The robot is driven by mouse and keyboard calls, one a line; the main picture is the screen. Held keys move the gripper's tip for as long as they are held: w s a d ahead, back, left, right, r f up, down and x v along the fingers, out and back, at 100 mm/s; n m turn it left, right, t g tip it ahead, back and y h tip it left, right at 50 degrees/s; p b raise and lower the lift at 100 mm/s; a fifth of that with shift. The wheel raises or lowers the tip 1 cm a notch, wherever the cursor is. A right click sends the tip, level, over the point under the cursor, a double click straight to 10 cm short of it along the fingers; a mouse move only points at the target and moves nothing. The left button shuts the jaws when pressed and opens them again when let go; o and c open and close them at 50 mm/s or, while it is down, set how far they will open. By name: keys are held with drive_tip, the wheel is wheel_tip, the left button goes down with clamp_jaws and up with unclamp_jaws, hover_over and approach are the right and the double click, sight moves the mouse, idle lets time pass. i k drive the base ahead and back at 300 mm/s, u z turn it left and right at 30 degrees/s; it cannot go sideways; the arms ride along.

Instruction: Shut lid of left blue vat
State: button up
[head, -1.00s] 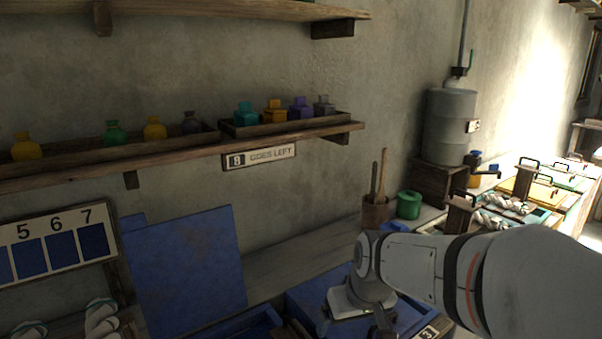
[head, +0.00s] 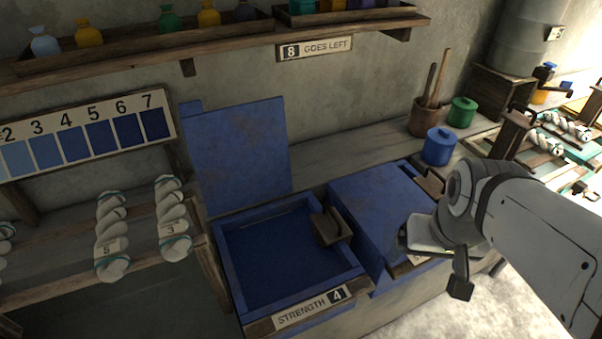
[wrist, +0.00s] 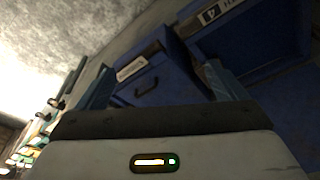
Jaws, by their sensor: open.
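The left blue vat (head: 228,270) is open, with dark blue liquid inside and a "STRENGTH 4" label on its front. Its blue lid (head: 237,155) stands raised upright at the back, near the wall. The right blue vat's lid (head: 375,205) is flat and shut. My gripper (head: 437,270) is over the front right of the right vat, apart from the raised lid. In the wrist view my gripper (wrist: 160,90) is open and empty, its fingers spread before the vat fronts. A dark handle (wrist: 147,86) shows between them.
A wooden block (head: 331,228) sits at the left vat's right rim. A blue pot (head: 440,146) and a green pot (head: 462,112) stand behind the right vat. Twisted white skeins (head: 112,236) lie on a rack at left. A shelf (head: 220,44) with bottles runs above the lid.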

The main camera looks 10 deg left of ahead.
sight(239, 153)
drive_tip(key=u, duration=2.55)
drive_tip(key=k, duration=0.75)
drive_tip(key=z, duration=1.45)
drive_tip(key=i, duration=1)
drive_tip(key=z, duration=0.05)
